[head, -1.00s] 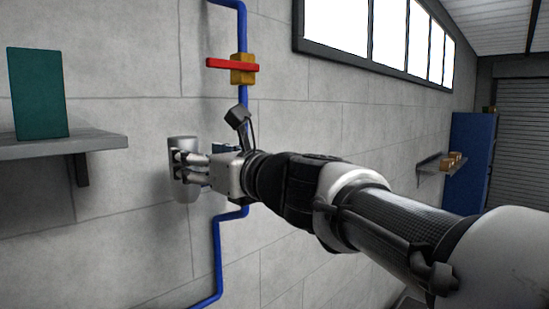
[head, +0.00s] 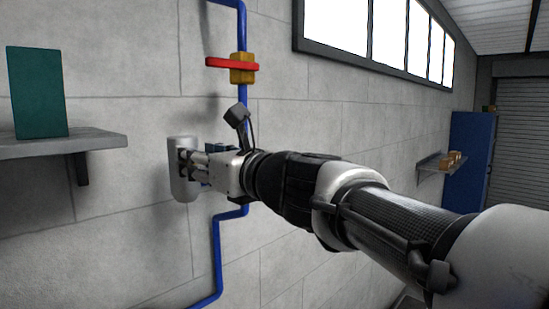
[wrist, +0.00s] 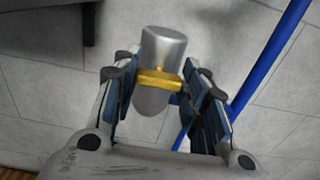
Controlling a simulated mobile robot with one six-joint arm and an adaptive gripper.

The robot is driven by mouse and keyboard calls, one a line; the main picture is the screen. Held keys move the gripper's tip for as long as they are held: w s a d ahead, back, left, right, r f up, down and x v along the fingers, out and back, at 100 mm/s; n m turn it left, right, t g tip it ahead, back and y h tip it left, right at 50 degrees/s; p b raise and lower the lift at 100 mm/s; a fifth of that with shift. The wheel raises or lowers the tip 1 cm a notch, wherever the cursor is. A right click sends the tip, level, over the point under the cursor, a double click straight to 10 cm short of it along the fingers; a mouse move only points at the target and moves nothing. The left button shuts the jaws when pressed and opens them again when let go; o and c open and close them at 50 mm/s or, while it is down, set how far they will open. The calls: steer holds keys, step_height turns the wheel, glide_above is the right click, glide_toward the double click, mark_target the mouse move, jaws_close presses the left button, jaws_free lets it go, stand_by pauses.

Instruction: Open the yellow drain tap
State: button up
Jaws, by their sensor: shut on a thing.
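The yellow drain tap (wrist: 158,79) shows in the wrist view as a short yellow bar across the front of a grey rounded cylinder (wrist: 163,48). My gripper (wrist: 162,88) has one finger at each end of the bar and is shut on it. In the head view my gripper (head: 194,160) reaches the grey cylinder (head: 184,194) on the wall. The yellow bar is hidden there behind the fingers.
A blue pipe (head: 217,262) runs down the wall behind my gripper. Above is a yellow valve (head: 242,75) with a red lever (head: 226,63). A shelf (head: 70,143) with a green box (head: 37,92) stands out at left.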

steer(key=shift+s+a+f+n+b, duration=0.1)
steer(key=shift+f+n+b, duration=0.05)
steer(key=shift+n+b, duration=3.55)
steer(key=shift+s+a+f+n+b, duration=0.15)
steer(key=shift+n+b, duration=2.1)
steer(key=shift+n, duration=2.75)
steer(key=shift+d, duration=0.1)
steer(key=o, duration=1.1)
steer(key=shift+c, duration=0.2)
